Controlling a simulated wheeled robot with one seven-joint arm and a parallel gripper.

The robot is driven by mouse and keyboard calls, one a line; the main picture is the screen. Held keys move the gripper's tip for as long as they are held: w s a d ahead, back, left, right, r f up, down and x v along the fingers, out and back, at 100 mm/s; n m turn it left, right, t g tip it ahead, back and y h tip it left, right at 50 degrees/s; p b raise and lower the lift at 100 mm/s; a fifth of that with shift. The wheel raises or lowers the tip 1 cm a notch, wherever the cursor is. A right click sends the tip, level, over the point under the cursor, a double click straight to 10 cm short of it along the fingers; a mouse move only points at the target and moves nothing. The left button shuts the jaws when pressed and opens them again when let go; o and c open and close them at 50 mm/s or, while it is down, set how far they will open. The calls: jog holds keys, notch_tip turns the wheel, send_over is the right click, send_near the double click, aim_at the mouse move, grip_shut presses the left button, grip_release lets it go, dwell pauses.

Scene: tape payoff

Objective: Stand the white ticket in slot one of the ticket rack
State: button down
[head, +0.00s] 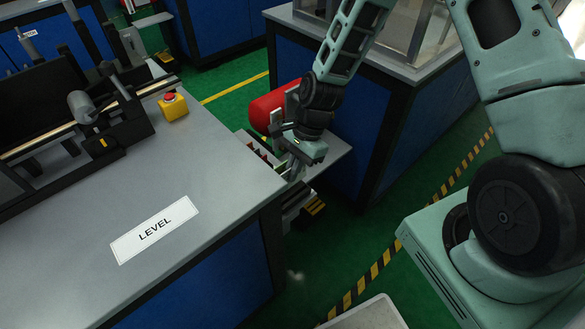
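My gripper (292,172) hangs low just past the right corner of the grey bench, pointing down. Its fingers are small and partly hidden by its own body, so I cannot tell if they are open or hold anything. Directly left of it, a small rack-like item with red and dark parts (258,149) shows over the bench edge, partly hidden by the bench and my gripper. It may be the ticket rack; its slots cannot be made out. I cannot pick out the white ticket for certain.
The grey bench (215,150) carries a white LEVEL label (155,230), a yellow box with a red button (173,105) and a dark machine (85,120). A red cylinder (272,108) is behind my gripper. A blue-sided cabinet (400,110) stands right. Green floor lies between.

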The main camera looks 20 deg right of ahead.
aim_at(290, 187)
jog(key=shift+f+b, duration=1.5)
jog(key=shift+f, duration=0.35)
jog(key=shift+f+b, duration=0.55)
jog(key=shift+f, duration=0.8)
jog(key=c, duration=1.6)
grip_release()
jog(key=p+v, duration=0.1)
jog(key=v, duration=1.6)
jog(key=shift+r, duration=0.3)
jog(key=shift+a, duration=0.1)
